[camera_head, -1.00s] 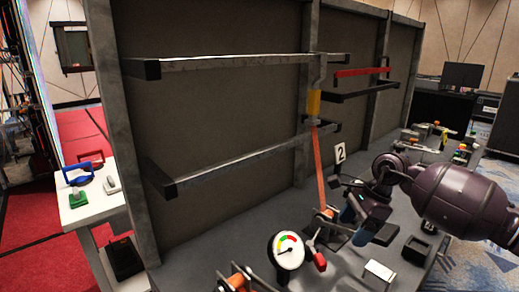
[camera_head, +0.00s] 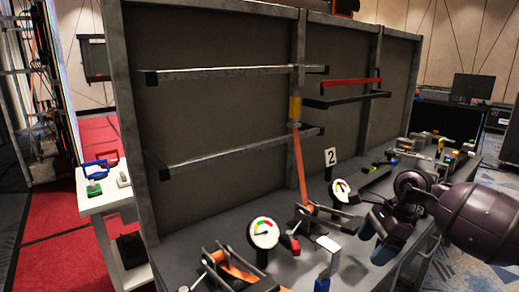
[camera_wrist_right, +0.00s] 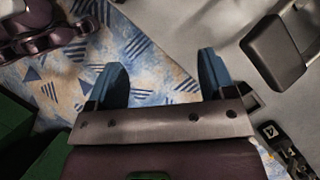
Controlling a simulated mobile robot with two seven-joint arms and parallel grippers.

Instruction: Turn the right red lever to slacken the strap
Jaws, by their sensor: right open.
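A red-handled lever (camera_head: 290,244) stands beside the front dial gauge (camera_head: 263,233). A second dial gauge (camera_head: 340,190) stands farther right, below a "2" sign; no red lever is clear there. An orange strap (camera_head: 300,170) runs down the panel into a metal ratchet (camera_head: 318,213). My right gripper (camera_head: 376,236) is over the bench's right part, to the right of the ratchet and apart from the red lever. Its blue fingers are spread and empty in the wrist view (camera_wrist_right: 160,80). My left gripper is not in view.
Another ratchet with orange strap (camera_head: 235,266) is at the front left. A white-topped block (camera_head: 327,255) stands between the lever and my right gripper. Metal rails (camera_head: 230,73) cross the panel. Small items (camera_head: 440,145) crowd the bench's far right.

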